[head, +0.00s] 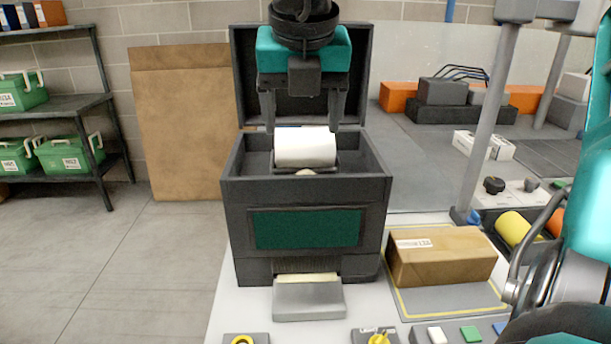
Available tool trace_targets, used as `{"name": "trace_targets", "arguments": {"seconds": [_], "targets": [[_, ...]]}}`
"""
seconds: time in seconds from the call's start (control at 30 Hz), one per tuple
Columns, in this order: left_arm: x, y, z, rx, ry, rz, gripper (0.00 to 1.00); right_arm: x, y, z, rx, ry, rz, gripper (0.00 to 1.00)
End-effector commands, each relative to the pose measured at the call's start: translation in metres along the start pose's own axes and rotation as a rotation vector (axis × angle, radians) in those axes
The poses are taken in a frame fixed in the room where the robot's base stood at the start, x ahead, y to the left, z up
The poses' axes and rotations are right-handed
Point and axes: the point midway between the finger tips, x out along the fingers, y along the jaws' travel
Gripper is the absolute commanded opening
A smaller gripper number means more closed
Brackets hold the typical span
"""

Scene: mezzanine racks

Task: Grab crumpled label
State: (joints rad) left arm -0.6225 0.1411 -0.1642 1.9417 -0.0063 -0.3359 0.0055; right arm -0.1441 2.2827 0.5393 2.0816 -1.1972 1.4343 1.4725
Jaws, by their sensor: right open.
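A black label printer (232,215) stands on the white table with its lid open. A white paper roll (305,148) sits inside it. A small cream scrap (306,174), which may be the crumpled label, shows just below the roll and is mostly hidden by the printer's front wall. A pale yellowish strip (307,277) lies at the front slot, above a grey tray (308,300). My right gripper (302,125) points down over the open printer, its fingers apart and empty, the tips near the height of the roll's top. My left gripper is not in view.
A cardboard box (440,256) sits on a yellow-edged mat right of the printer. A grey post (488,120) rises behind it. Yellow knobs (378,338) and coloured buttons (471,334) line the front edge. The raised lid (362,70) stands behind the gripper.

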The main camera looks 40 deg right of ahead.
Motion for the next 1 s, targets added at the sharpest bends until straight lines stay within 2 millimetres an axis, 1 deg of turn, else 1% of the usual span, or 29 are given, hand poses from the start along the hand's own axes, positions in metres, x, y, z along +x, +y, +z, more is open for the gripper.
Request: {"name": "trace_targets", "arguments": {"seconds": [0.03, 0.1, 0.23, 0.3, 0.47, 0.57, 0.7, 0.8, 1.0], "targets": [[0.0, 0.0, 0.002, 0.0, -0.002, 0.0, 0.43, 0.012, -0.001, -0.002, -0.001, 0.008, -0.002, 0.76], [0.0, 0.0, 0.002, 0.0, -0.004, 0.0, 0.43, 0.025, -0.001, -0.001, -0.001, 0.007, -0.002, 0.76], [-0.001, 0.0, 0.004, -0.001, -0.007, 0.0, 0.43, 0.047, -0.001, -0.001, 0.0, 0.006, -0.002, 0.76], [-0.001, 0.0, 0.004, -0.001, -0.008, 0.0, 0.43, 0.054, -0.001, -0.001, 0.001, 0.005, -0.001, 0.76], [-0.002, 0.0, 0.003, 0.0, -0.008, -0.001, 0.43, 0.064, -0.002, -0.001, 0.0, 0.004, -0.001, 0.76], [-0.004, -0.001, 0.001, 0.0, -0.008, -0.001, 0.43, 0.077, -0.005, -0.001, 0.0, 0.007, 0.0, 0.76], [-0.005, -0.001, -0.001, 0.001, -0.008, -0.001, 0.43, 0.099, -0.008, -0.001, 0.001, 0.007, -0.002, 0.76], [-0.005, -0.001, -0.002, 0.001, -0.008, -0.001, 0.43, 0.108, -0.008, -0.001, 0.0, 0.006, -0.001, 0.76], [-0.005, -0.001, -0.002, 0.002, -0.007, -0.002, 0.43, 0.112, -0.008, 0.0, 0.001, 0.002, 0.001, 0.76]]}}
